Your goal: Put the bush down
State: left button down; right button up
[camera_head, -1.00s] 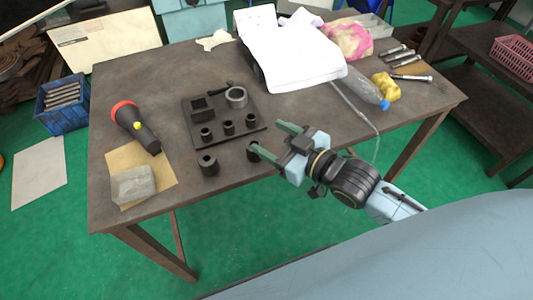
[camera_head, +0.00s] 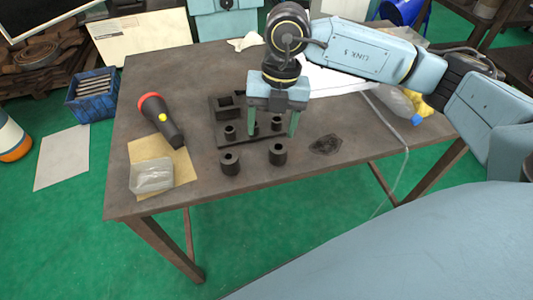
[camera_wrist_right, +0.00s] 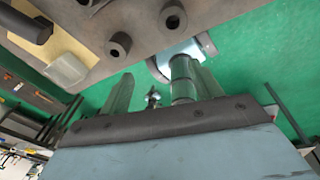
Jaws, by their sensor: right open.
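Two dark, hollow bushes stand upright on the table in front of the fixture plate. The left bush (camera_head: 229,162) and the right bush (camera_head: 278,154) are apart. They also show in the right wrist view, one bush (camera_wrist_right: 118,45) near the table edge and the other bush (camera_wrist_right: 173,16) at the top. My right gripper (camera_head: 272,130) is open, fingers down, with nothing visible between them. In the head view it overlaps the dark fixture plate (camera_head: 222,110), which carries more bushes and a square block; it partly hides them. My left gripper is not in view.
A dark patch (camera_head: 326,145) marks the table right of the bushes. A bottle (camera_head: 400,105) lies at the right. The table's front strip is largely clear.

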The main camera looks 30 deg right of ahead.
aim_at(278, 148)
jog(key=d+f, duration=0.1)
jog(key=f, duration=0.3)
jog(key=w+d+f+h, duration=0.1)
jog(key=f, duration=0.3)
jog(key=d+f+h, duration=0.1)
jog(key=f, duration=0.3)
jog(key=shift+w+f+m+t, duration=0.25)
jog(key=shift+m+t, duration=0.05)
jog(key=shift+m, duration=0.1)
jog(key=shift+c, duration=0.3)
jog(key=c, duration=1.2)
jog(key=shift+r, duration=0.15)
grip_shut()
